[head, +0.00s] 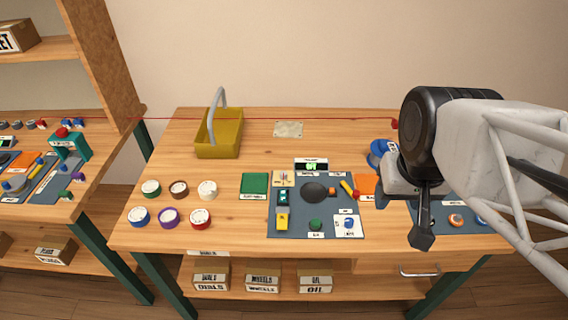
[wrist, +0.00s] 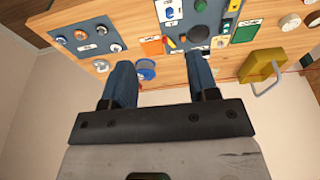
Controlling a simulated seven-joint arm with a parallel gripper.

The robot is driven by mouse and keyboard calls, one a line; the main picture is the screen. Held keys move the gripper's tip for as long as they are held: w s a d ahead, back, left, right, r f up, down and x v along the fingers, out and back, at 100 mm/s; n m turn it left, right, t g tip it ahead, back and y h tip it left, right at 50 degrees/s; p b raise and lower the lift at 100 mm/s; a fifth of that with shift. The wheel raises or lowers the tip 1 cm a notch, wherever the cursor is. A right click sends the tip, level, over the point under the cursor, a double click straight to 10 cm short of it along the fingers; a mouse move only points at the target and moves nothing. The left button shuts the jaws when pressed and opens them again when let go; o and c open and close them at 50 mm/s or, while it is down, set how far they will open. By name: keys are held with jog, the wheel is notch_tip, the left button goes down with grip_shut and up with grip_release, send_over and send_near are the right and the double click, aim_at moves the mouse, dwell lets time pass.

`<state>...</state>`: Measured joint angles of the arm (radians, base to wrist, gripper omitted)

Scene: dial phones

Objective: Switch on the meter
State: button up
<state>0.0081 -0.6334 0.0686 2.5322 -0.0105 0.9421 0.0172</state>
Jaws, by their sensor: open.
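I cannot tell for sure which thing is the meter, as the labels are too small to read. A small display with green characters (head: 311,166) stands at the back of the grey-blue mat (head: 329,211). A yellow device (head: 282,222) and a dark teal one (head: 283,199) sit on the mat's left side. A white plate with a blue knob (head: 348,224) is at its front right. My gripper (head: 421,225) is open and empty, right of this mat. In the wrist view, its two fingers (wrist: 162,82) are apart with nothing between them.
A yellow basket (head: 219,138) with a grey handle stands at the back left. Several round coloured tins (head: 168,216) are at the front left. A blue spool (head: 378,153) is beside my arm. A second panel with knobs (head: 456,219) is partly hidden by my arm.

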jog(key=shift+w+a, duration=0.1)
jog(key=shift+w, duration=0.15)
jog(key=c, duration=0.7)
jog(key=shift+w+a, duration=0.1)
jog(key=shift+w, duration=0.15)
jog(key=shift+c, duration=1.2)
jog(key=shift+w+a+f, duration=0.1)
jog(key=shift+w, duration=0.25)
grip_shut()
jog(key=w+a+f, duration=0.7)
jog(key=w+a, duration=0.2)
jog(key=w, duration=0.2)
jog(key=w+a+f, duration=0.7)
jog(key=w+a, duration=0.3)
jog(key=w, duration=0.1)
jog(key=shift+w+f, duration=0.15)
jog(key=shift+f, duration=0.15)
